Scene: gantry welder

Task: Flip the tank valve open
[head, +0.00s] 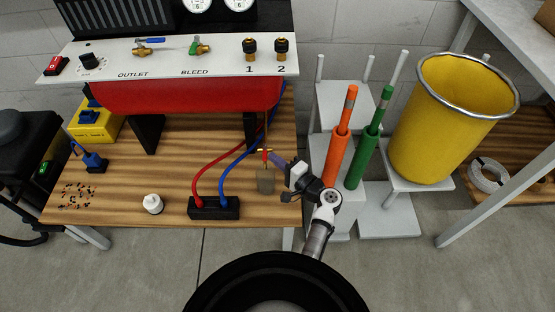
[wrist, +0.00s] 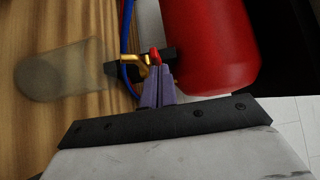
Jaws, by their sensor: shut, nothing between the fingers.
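The red tank (head: 175,94) lies under the white panel; its end also shows in the wrist view (wrist: 208,45). A small brass valve (head: 264,150) with a red lever hangs below the tank's right end. In the wrist view, the brass valve body (wrist: 143,63) and its red lever (wrist: 155,54) are just beyond my fingertips. My gripper (head: 275,158) has purple fingers, which are shut and empty in the wrist view (wrist: 156,72). They are right at the lever; I cannot tell whether they touch it. The fingers partly hide the valve.
A translucent cup (head: 265,182) stands below the valve. Red and blue hoses run beside it to a black block (head: 214,208) on the wooden bench (head: 120,180).

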